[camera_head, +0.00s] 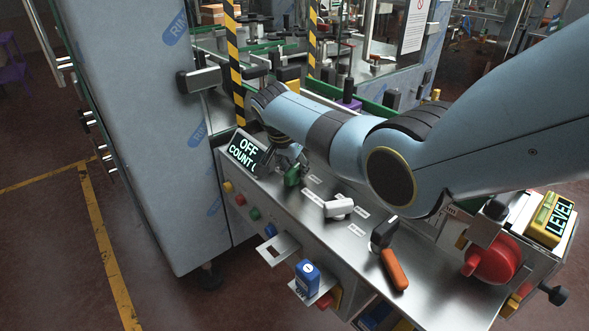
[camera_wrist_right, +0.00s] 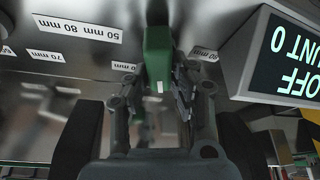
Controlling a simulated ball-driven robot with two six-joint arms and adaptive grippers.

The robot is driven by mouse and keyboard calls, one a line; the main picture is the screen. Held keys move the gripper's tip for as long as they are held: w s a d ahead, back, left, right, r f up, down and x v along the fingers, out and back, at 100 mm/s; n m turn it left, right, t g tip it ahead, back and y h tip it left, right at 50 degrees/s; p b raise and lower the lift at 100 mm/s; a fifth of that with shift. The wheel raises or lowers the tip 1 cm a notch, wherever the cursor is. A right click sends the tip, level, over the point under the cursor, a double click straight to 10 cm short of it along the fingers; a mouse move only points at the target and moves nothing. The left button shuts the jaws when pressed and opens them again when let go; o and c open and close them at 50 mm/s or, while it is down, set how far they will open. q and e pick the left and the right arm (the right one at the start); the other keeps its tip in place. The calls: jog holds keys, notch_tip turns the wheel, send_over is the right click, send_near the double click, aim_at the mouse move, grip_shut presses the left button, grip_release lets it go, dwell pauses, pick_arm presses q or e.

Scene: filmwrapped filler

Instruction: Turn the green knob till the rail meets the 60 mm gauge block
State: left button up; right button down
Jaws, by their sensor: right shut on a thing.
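The green knob (camera_head: 292,177) stands on the steel top of the machine, just right of the display. My right gripper (camera_head: 284,160) reaches down to it and is shut on it. In the right wrist view the green knob (camera_wrist_right: 158,55) sits between the two fingers, with a small white mark at its lower end. Green rails (camera_head: 372,106) run along the machine behind my arm; I cannot tell how far they are from any gauge block. I cannot make out the 60 mm gauge block. My left gripper is out of view.
The tilted display (camera_head: 245,150) reads OFF and COUNT. Small mm labels (camera_wrist_right: 82,28) lie around the knob. A white handle (camera_head: 338,207), an orange handle (camera_head: 393,270), a red knob (camera_head: 494,262) and a yellow LEVEL box (camera_head: 550,218) stand to the right. A blue item (camera_head: 307,279) sits on a front shelf.

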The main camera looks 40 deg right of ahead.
jog(key=m+g+b, duration=0.1)
jog(key=m, duration=0.1)
jog(key=m+g+b, duration=0.1)
jog(key=m+b, duration=0.1)
jog(key=m, duration=0.1)
jog(key=shift+s+f, duration=0.15)
jog(key=shift+s, duration=0.05)
jog(key=shift+s+m+g+b, duration=0.15)
jog(key=shift+m+g+b, duration=0.2)
jog(key=shift+m+b, duration=0.5)
jog(key=shift+s+m+g+b, duration=0.1)
jog(key=shift+m+g+b, duration=0.35)
jog(key=shift+m, duration=0.6)
jog(key=c, duration=1.2)
grip_release()
jog(key=shift+o, duration=0.2)
jog(key=v, duration=1.2)
